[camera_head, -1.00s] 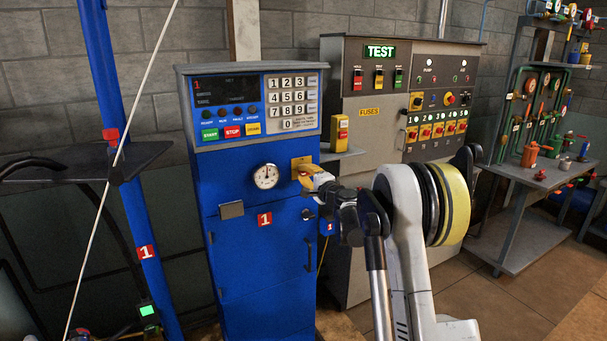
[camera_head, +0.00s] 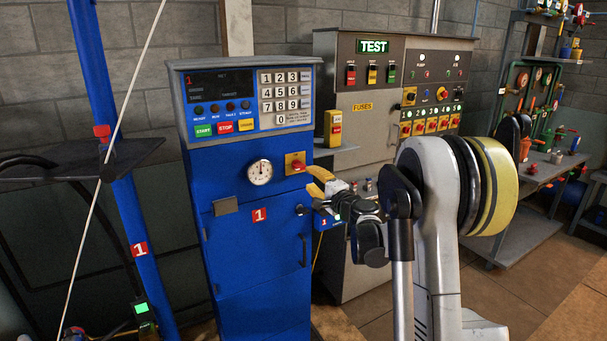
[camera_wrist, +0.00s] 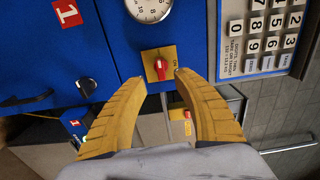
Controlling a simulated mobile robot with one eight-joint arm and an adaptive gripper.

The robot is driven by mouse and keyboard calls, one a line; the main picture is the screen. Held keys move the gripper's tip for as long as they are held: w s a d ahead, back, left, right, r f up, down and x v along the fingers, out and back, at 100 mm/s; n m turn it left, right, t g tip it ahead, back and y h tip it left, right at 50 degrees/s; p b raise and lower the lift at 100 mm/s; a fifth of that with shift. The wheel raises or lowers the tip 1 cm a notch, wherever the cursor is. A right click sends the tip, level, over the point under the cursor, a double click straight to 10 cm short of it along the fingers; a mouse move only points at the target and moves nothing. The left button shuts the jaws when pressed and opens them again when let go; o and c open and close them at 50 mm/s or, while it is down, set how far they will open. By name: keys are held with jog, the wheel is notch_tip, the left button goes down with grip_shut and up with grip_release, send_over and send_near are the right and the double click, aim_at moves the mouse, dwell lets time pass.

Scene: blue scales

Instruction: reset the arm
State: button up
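My gripper (camera_head: 322,183) has yellow fingers and hangs in front of the blue scale cabinet (camera_head: 255,285), below and to the right of its red switch (camera_head: 297,165) on a yellow plate. In the wrist view the two fingertips (camera_wrist: 160,78) are apart with nothing held between them. The red switch (camera_wrist: 160,66) shows just beyond the tips, apart from them as far as I can tell. My arm stands at the right of the head view, bent, with a yellow-ringed joint.
The cabinet carries a round gauge (camera_head: 260,172) and a keypad panel (camera_head: 250,103). A grey test cabinet (camera_head: 360,60) with a fuse row stands behind my arm. A blue post (camera_head: 105,110) is at left, and a tool rack (camera_head: 520,215) at right. Floor shows between.

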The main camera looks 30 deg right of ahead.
jog(key=shift+s, duration=1.1)
jog(key=s+a+r+n+g+y, duration=0.1)
jog(key=s+a+n+g+y, duration=0.15)
jog(key=s+a+n, duration=0.6)
jog(key=s+a+r+n+g+y, duration=0.1)
jog(key=s+a+n+g, duration=0.15)
jog(key=s+a, duration=0.7)
jog(key=s+a+f+n+g+h, duration=0.2)
jog(key=s+a+f+n+g, duration=0.1)
jog(key=s, duration=0.7)
jog(key=s+a+f+n+g+h, duration=0.2)
jog(key=s+f, duration=0.3)
jog(key=s, duration=0.5)
jog(key=shift+s+a+f+n+g, duration=0.35)
jog(key=shift+a+n+g, duration=0.15)
jog(key=shift+n, duration=0.2)
